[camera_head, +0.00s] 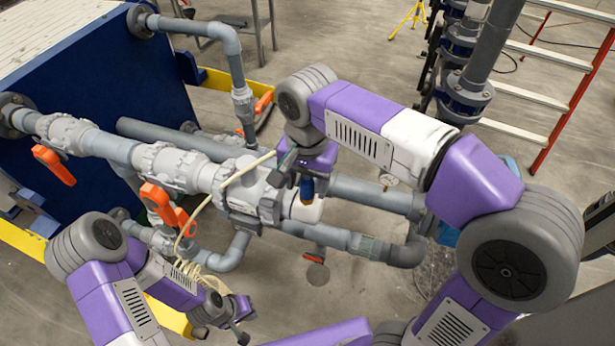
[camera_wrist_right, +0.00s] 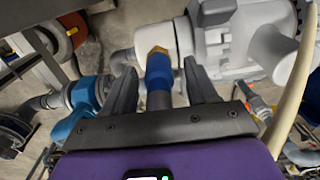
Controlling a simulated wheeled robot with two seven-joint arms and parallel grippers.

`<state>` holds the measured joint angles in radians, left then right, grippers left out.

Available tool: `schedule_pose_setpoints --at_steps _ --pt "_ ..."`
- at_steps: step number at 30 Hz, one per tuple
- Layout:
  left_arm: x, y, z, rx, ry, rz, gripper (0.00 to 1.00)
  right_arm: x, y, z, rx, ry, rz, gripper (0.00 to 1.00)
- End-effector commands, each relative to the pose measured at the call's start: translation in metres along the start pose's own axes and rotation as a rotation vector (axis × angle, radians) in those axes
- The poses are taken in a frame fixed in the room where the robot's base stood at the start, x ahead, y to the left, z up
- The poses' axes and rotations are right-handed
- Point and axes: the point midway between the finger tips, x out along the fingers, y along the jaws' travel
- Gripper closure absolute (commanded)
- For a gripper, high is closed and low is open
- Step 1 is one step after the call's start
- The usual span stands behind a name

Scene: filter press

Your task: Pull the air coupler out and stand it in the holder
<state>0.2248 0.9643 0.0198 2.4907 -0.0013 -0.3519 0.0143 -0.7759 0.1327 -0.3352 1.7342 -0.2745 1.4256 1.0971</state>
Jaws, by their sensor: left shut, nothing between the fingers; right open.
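The air coupler, blue with a brass collar, shows in the head view (camera_head: 307,187) and in the right wrist view (camera_wrist_right: 158,70). Its brass end meets the white pipe fitting (camera_wrist_right: 210,45). My right gripper (camera_head: 294,172) is open at the coupler. In the right wrist view its two dark fingers (camera_wrist_right: 160,80) stand on either side of the coupler, with gaps visible. My left gripper (camera_head: 241,325) is shut and empty, low at the front, away from the coupler. I cannot make out the holder in either view.
A cream hose (camera_head: 228,180) runs from near my right gripper down to coils by my left arm. Grey pipes with orange valve handles (camera_head: 160,202) fill the middle. A ladder (camera_head: 565,110) stands at right.

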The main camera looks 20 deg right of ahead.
Motion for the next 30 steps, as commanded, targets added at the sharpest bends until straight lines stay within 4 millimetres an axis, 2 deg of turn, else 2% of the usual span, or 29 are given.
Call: schedule_pose_setpoints --at_steps 1,28,29,30 --pt "0.0007 -0.0003 -0.0001 0.0 0.0 0.0 1.0 0.0092 0.0029 0.0024 0.0 -0.014 0.025 0.43" --pt "-0.0023 0.0009 0.0002 0.0 0.0 0.0 1.0 0.0102 0.005 0.0018 0.002 -0.015 0.027 0.43" --pt "-0.0023 0.0009 0.0002 0.0 0.0 0.0 1.0 0.0102 0.005 0.0018 0.002 -0.015 0.027 0.44" --pt "-0.0023 0.0008 0.0002 0.0 0.0 0.0 1.0 0.0102 0.0051 0.0018 0.002 -0.015 0.027 0.5"
